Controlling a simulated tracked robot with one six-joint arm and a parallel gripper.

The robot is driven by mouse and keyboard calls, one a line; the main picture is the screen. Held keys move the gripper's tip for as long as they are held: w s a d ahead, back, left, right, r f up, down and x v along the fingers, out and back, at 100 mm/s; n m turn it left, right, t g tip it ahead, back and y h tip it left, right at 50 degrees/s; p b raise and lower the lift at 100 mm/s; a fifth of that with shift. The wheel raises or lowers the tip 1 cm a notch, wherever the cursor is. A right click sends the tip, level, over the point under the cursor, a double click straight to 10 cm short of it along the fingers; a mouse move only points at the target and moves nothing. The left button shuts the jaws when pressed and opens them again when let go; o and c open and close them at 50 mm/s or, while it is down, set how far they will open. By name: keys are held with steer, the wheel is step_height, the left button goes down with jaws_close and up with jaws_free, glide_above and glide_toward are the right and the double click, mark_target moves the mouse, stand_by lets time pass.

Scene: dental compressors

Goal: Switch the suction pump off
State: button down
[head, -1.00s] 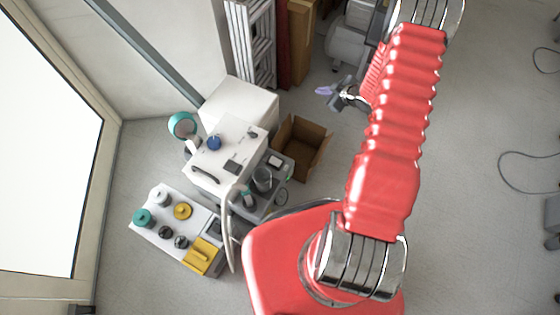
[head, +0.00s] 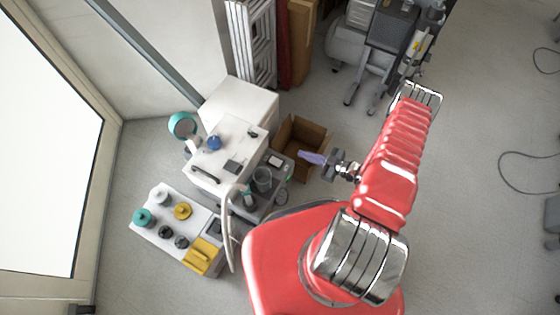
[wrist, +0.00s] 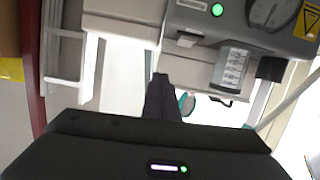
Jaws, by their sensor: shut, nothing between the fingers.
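A grey unit, likely the suction pump (head: 250,208), stands beside the white cabinet in the head view, with a clear jar (head: 262,178) on it. In the wrist view its grey panel (wrist: 210,32) is at the upper right, with a lit green lamp (wrist: 217,9), a round gauge (wrist: 270,12) and a small pale switch-like part (wrist: 187,40). A jar with scale marks (wrist: 230,70) hangs below the panel. My gripper (head: 312,157) is shut and empty, to the right of the unit and apart from it. Its dark fingers (wrist: 162,95) point toward the panel's lower left.
An open cardboard box (head: 312,133) lies below my gripper. A white cabinet (head: 225,165) with a blue knob and a white bench (head: 150,215) with several jars stand to the left. A grey wheeled machine (head: 385,50) is at the top. The floor at right is mostly clear.

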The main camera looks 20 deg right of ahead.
steer(key=shift+t+y, duration=0.3)
steer(key=shift+y, duration=0.4)
steer(key=s+a, duration=0.1)
steer(key=s, duration=0.1)
steer(key=s+a+f, duration=0.1)
steer(key=s, duration=0.1)
steer(key=shift+a+f, duration=0.15)
steer(key=shift+a, duration=0.25)
steer(key=shift+w+a, duration=0.1)
glide_above(279, 164)
steer(key=shift+d+f, duration=0.2)
steer(key=shift+f, duration=0.45)
step_height(279, 164, down, 2)
steer(key=shift+a+f, duration=0.15)
steer(key=shift+f, duration=0.1)
steer(key=shift+w+f, duration=0.1)
steer(key=shift+f, duration=0.65)
